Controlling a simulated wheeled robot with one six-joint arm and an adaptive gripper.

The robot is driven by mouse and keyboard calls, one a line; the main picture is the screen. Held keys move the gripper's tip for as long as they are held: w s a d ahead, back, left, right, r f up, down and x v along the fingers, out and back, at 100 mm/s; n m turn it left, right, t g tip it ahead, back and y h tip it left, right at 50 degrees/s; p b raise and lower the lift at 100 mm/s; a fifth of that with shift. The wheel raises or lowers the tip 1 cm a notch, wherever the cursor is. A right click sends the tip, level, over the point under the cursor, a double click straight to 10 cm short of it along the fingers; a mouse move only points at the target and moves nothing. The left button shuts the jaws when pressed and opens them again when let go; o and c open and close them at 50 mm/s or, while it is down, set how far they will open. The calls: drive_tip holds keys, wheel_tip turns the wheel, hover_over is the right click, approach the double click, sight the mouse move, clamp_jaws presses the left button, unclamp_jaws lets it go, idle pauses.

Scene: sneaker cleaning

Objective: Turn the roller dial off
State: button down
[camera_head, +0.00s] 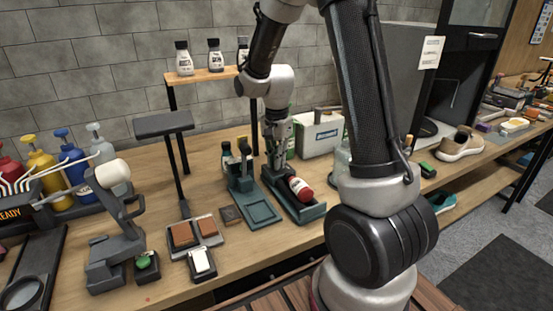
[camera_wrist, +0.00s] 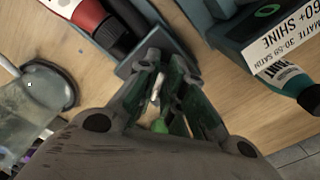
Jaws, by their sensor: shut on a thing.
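The bottle roller (camera_head: 304,212) is a dark teal machine on the bench, with a red-and-white bottle (camera_head: 300,188) lying on it. It also shows at the top of the wrist view (camera_wrist: 150,30), with part of the red bottle (camera_wrist: 82,12). My gripper (camera_head: 276,166) points down at the roller's back end. In the wrist view my gripper (camera_wrist: 166,75) is shut on the small roller dial at that end. The fingers hide most of the dial, so its setting cannot be read.
A teal stand with a flat tray (camera_head: 262,214) is close left of the roller. A white case (camera_head: 320,134) stands behind. Bare wood lies in front.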

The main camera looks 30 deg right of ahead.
drive_tip(key=shift+n, duration=0.3)
drive_tip(key=n, duration=0.5)
drive_tip(key=shift+s+d, duration=0.2)
drive_tip(key=n, duration=0.6)
drive_tip(key=shift+d, duration=0.25)
drive_tip(key=shift+n, duration=0.3)
drive_tip(key=c, duration=1.5)
unclamp_jaws()
wheel_tip(320, 180, up, 12)
